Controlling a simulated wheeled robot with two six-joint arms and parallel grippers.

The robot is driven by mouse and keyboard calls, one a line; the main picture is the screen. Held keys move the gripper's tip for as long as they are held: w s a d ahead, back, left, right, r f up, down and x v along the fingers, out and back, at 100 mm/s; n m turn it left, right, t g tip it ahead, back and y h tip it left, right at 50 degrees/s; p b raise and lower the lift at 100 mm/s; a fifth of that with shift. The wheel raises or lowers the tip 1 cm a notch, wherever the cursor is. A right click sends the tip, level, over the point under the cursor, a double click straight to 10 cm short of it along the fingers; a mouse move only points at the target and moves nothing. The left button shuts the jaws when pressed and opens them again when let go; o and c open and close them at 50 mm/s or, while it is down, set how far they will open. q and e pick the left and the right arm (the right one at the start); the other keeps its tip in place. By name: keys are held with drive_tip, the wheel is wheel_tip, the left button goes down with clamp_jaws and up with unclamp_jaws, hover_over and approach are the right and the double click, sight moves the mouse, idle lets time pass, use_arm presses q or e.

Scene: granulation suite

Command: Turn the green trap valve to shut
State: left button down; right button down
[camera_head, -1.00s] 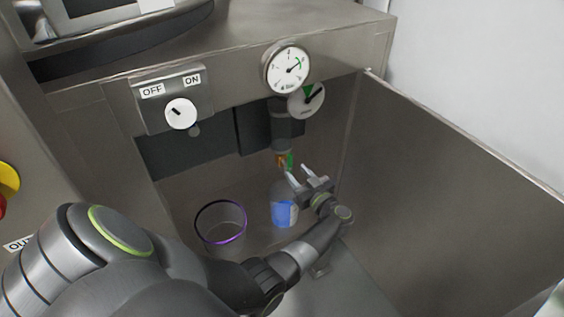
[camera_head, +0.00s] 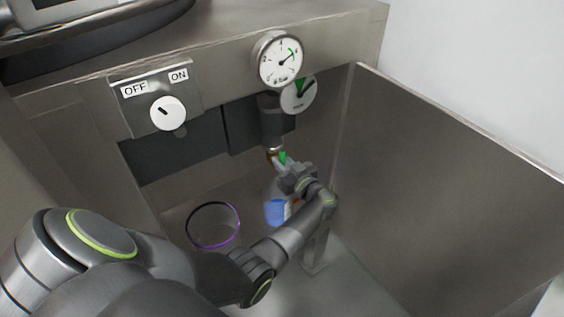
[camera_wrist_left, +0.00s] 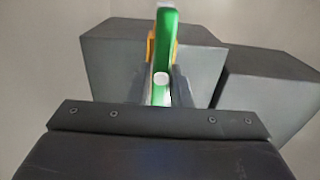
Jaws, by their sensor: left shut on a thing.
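The green trap valve handle (camera_wrist_left: 166,40) stands upright in the left wrist view, between the fingers of my left gripper (camera_wrist_left: 160,85). In the head view a small green part of the handle (camera_head: 283,156) shows just below the dark vertical pipe (camera_head: 271,122). My left gripper (camera_head: 279,165) reaches it from the lower right and is shut on it. The gripper hides most of the handle and the valve body in the head view. A yellow-orange part (camera_wrist_left: 151,48) shows behind the handle. My right gripper is not in view.
A bottle with a blue label (camera_head: 276,212) stands below the gripper, partly hidden by it. A purple-rimmed round container (camera_head: 214,226) is to its left. A steel panel (camera_head: 440,170) bounds the right.

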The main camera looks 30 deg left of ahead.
use_arm(q)
drive_tip(key=m+p, duration=0.3)
drive_tip(key=shift+w+r, duration=0.1)
drive_tip(key=shift+r, duration=0.1)
drive_tip(key=shift+w+d+m+p, duration=0.1)
drive_tip(key=shift+m+p, duration=0.8)
drive_tip(key=m, duration=0.1)
drive_tip(key=m+p, duration=0.1)
drive_tip(key=shift+w+f+m, duration=0.1)
drive_tip(key=shift+f+m, duration=0.1)
drive_tip(key=shift+m, duration=0.2)
drive_tip(key=m, duration=0.5)
drive_tip(key=f+m, duration=0.1)
drive_tip(key=m, duration=0.2)
drive_tip(key=shift+w+d, duration=0.15)
drive_tip(key=shift+m, duration=0.5)
drive_tip(key=shift+f+m, duration=0.15)
drive_tip(key=shift+m, duration=0.75)
